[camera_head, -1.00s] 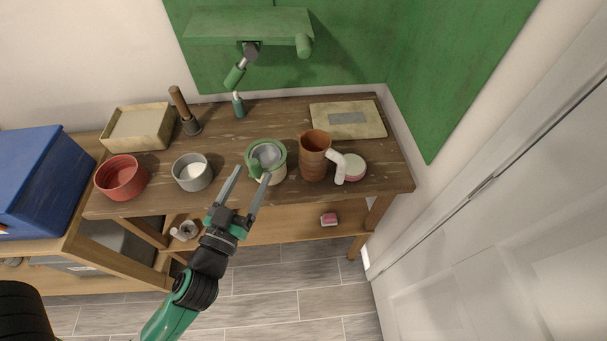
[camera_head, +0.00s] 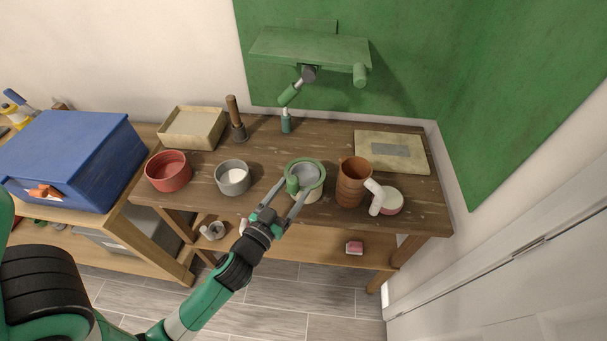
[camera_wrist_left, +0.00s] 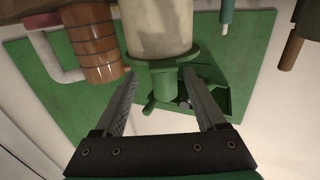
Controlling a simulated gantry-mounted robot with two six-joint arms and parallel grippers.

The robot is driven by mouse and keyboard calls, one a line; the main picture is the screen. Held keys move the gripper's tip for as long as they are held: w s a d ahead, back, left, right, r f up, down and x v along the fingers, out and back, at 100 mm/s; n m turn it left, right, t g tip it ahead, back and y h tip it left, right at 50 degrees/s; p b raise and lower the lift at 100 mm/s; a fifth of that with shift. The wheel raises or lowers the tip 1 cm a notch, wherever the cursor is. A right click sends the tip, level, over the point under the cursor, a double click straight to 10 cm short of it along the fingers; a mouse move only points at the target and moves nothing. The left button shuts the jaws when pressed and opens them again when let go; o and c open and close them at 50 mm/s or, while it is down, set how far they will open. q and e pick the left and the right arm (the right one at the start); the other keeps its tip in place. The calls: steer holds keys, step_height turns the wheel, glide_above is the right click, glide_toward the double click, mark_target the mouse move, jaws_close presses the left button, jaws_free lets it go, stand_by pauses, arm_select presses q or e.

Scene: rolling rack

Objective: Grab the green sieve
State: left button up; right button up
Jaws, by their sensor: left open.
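The green sieve (camera_head: 318,166) rests on top of a cream pot (camera_head: 306,196) near the front edge of the wooden workbench. Its grey bowl sits inside the green ring, and its short green handle (camera_head: 292,185) points toward my arm. My left gripper (camera_head: 291,189) is open, with its fingers reaching toward the handle. In the left wrist view the sieve (camera_wrist_left: 165,62) and its handle (camera_wrist_left: 163,84) show between the two spread fingers, below the cream pot (camera_wrist_left: 158,25). I cannot tell whether a finger touches it. My right gripper is not in view.
A brown ribbed mug (camera_head: 352,183) with a white handle stands close on the right, beside a small round pink-and-white container (camera_head: 391,203). A grey bowl (camera_head: 232,181) and a red bowl (camera_head: 168,172) stand on the left. A green shelf (camera_head: 310,48) overhangs the back.

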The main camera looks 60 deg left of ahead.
arm_select(q)
steer(key=shift+w+a+r+p, duration=0.35)
steer(key=shift+w+a+p, duration=0.15)
steer(key=shift+a+p, duration=0.1)
steer(key=shift+w+a+r+p, duration=0.3)
steer(key=shift+w+a+p, duration=0.2)
steer(key=shift+a+p, duration=0.05)
steer(key=shift+w+a+f, duration=0.25)
steer(key=shift+w+a, duration=0.1)
steer(key=shift+w, duration=0.25)
steer(key=shift+w+a, duration=0.15)
steer(key=shift+w, duration=0.1)
steer(key=shift+f, duration=0.15)
jaws_close()
